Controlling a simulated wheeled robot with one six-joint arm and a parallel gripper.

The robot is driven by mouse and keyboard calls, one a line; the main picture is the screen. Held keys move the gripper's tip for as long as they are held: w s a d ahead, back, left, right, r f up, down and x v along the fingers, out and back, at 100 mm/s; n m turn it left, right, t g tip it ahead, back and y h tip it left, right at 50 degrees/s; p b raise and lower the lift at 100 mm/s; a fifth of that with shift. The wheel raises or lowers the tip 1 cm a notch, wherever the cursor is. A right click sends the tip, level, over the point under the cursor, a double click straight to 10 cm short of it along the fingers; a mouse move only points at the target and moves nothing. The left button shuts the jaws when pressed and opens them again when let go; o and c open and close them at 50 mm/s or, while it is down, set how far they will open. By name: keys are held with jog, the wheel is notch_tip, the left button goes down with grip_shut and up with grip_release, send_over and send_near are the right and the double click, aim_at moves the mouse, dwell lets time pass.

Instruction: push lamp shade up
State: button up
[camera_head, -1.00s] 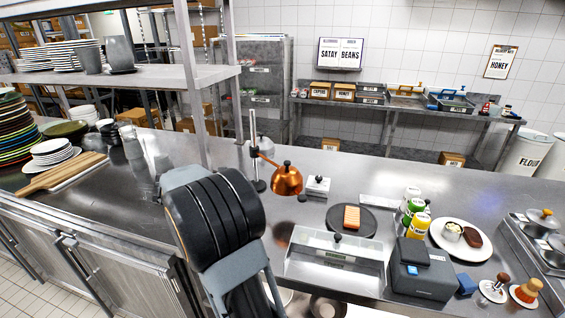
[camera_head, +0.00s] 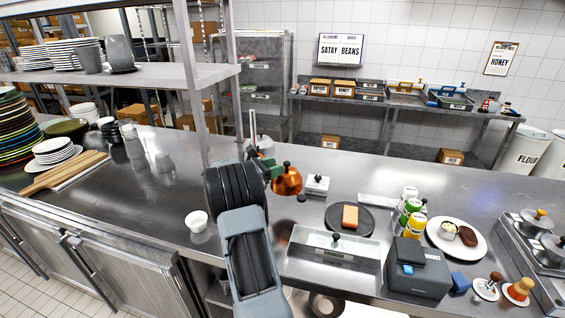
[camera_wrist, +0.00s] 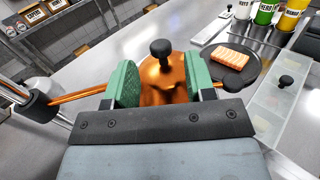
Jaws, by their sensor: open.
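The copper lamp shade (camera_head: 288,180) has a black knob on top and hangs from an arm on an upright metal post (camera_head: 252,130) on the steel counter. In the wrist view the shade (camera_wrist: 160,80) sits between the two green pads of my gripper (camera_wrist: 160,85), its knob pointing up. My gripper (camera_head: 270,170) is open around the upper part of the shade in the head view, partly hidden by my wrist. I cannot tell whether a pad touches it. A copper rod (camera_wrist: 78,95) runs left from the shade to a black clamp (camera_wrist: 38,100).
A dark round board (camera_head: 350,220) with an orange-pink block lies right of the lamp. A clear-lidded container (camera_head: 333,245), several bottles (camera_head: 412,215) and a dark printer-like box (camera_head: 418,268) stand nearby. A white bowl (camera_head: 196,221) is left of my arm.

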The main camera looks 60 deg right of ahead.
jog(key=shift+p+x, duration=0.35)
jog(key=shift+x, duration=1.5)
jog(key=shift+c, duration=0.4)
grip_shut()
